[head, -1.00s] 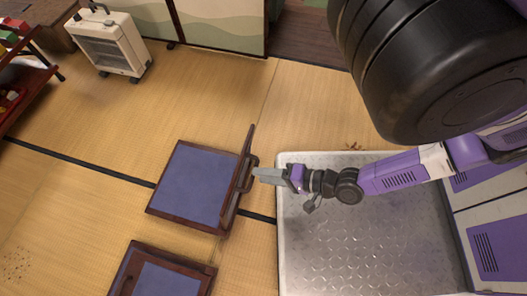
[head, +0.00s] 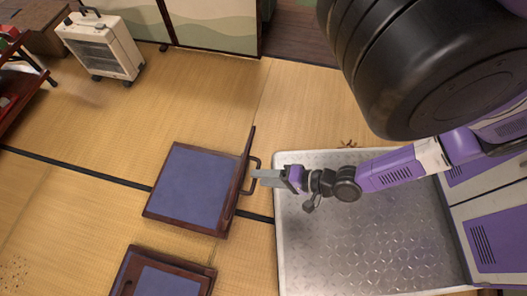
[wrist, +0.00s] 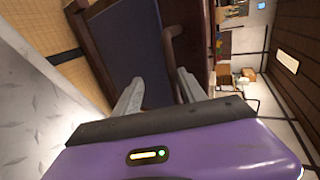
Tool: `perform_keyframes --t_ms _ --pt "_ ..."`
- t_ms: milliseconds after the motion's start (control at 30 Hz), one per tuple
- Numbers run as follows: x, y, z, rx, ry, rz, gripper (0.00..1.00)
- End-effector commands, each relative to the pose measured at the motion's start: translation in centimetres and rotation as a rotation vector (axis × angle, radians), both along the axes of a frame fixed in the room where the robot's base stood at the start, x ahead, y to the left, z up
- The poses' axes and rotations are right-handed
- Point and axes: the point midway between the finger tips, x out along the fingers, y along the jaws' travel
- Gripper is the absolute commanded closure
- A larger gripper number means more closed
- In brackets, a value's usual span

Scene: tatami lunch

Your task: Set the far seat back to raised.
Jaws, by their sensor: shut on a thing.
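The far seat (head: 187,188) is a low floor chair with a blue pad and dark wood frame. Its seat back (head: 239,187) stands up along the right edge and shows almost edge-on in the head view. A dark handle (head: 257,176) sticks out from the rear of the back. My gripper (head: 264,178) is at this handle, shut on it. In the wrist view, the fingers (wrist: 160,92) reach toward the handle (wrist: 170,45), with the blue back panel (wrist: 128,45) behind; the exact contact is hard to see.
A second seat (head: 165,280) lies nearer, cut off by the bottom edge. My metal platform is right of the far seat. A white heater (head: 103,47) and a red shelf (head: 22,85) stand at upper left. Tatami floor (head: 75,130) is open left of the seats.

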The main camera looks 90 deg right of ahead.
Motion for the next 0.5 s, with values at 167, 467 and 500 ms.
perform_keyframes --t_ms 167,467,500 --pt "-2.7 0.7 0.9 0.003 0.016 0.002 0.66" --pt "-6.1 1.8 2.8 0.001 0.006 0.001 0.66" --pt "-6.3 1.8 2.9 0.001 0.005 0.001 0.66"
